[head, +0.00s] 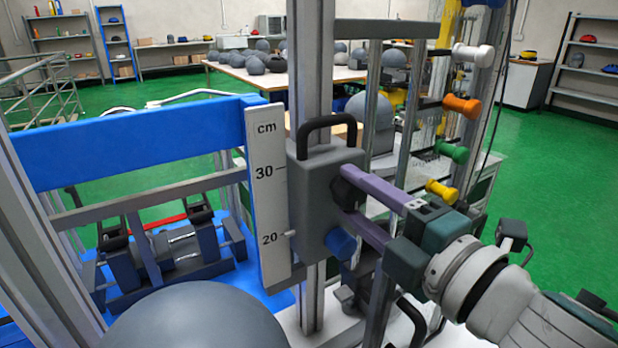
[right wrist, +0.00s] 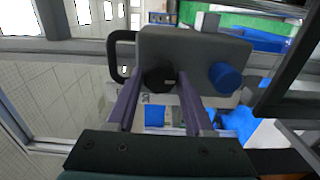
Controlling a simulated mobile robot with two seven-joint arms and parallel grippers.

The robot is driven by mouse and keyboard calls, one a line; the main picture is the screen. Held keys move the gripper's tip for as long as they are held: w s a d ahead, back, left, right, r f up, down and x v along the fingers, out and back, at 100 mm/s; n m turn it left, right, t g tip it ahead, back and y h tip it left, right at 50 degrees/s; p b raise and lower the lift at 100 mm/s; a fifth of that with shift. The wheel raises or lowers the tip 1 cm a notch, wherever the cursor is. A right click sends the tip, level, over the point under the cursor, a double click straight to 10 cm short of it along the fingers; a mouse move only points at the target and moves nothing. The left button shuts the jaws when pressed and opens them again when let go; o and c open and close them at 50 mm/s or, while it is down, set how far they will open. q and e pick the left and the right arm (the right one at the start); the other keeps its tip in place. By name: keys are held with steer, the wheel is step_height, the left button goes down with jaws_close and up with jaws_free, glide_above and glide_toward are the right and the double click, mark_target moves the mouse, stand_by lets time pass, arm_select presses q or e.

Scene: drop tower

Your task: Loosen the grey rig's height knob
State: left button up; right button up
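The grey rig's carriage (head: 325,200) is a grey block with a black handle on top, on an upright post beside a cm scale (head: 268,190). A black knob (head: 347,190) and a blue knob (head: 341,243) sit on its face. The right wrist view shows the black knob (right wrist: 158,78) and blue knob (right wrist: 224,77) too. I cannot tell which is the height knob. My right gripper (head: 352,197) has its purple fingers on either side of the black knob, their tips at the block. Whether they press on it is unclear. My left gripper is out of view.
A blue beam (head: 130,142) extends left from the scale. A large grey dome (head: 190,320) stands at the front. Coloured handles, including an orange one (head: 462,106), stick out on the right. Behind, a table (head: 235,72) holds several grey domes on a green floor.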

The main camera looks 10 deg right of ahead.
steer(key=o, duration=0.4)
steer(key=shift+o, duration=0.2)
steer(key=v, duration=1)
steer(key=shift+b, duration=0.4)
steer(key=shift+r, duration=0.1)
